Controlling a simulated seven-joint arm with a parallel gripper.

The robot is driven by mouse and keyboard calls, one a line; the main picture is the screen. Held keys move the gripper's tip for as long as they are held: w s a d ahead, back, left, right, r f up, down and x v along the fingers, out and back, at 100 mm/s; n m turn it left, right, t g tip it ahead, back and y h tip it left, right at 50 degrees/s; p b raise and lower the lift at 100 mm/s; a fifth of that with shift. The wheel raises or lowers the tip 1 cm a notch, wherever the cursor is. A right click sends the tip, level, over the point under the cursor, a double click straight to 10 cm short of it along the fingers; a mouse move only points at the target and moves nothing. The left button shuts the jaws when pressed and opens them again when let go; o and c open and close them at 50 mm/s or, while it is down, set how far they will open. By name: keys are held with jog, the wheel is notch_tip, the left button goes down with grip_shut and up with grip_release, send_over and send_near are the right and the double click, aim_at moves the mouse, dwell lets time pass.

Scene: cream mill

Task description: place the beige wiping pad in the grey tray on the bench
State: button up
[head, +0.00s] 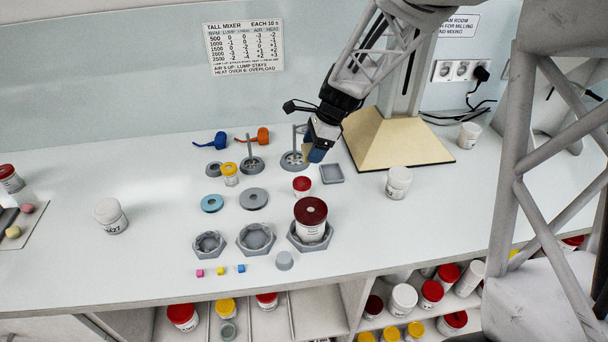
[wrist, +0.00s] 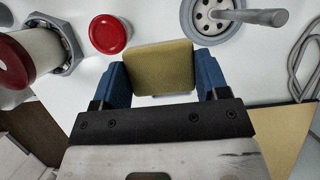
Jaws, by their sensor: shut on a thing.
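My gripper (head: 316,153) is shut on the beige wiping pad (wrist: 160,66), which sits between the two blue fingers in the wrist view. In the head view only a small tan edge of the pad (head: 306,151) shows beside the fingers. The gripper is above the bench, in front of a grey disc with an upright rod. The grey tray (head: 331,174) is a small, empty square on the bench, just below and right of the fingers in the head view. In the wrist view it is mostly or wholly hidden behind the pad and gripper.
A red-lidded jar (head: 302,187) stands just left of the tray; its lid also shows in the wrist view (wrist: 108,34). The rodded disc (head: 294,161) is close behind. A larger dark-red-lidded jar (head: 311,220) stands in a hexagonal holder in front. A white jar (head: 398,182) is to the right.

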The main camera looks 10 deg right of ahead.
aim_at(313, 177)
jog(key=shift+f, duration=1.95)
jog(key=shift+f, duration=1.9)
jog(key=shift+f, duration=0.15)
jog(key=o, duration=0.7)
jog(key=shift+r, duration=0.2)
jog(key=v, duration=1.2)
jog(key=shift+s, duration=0.1)
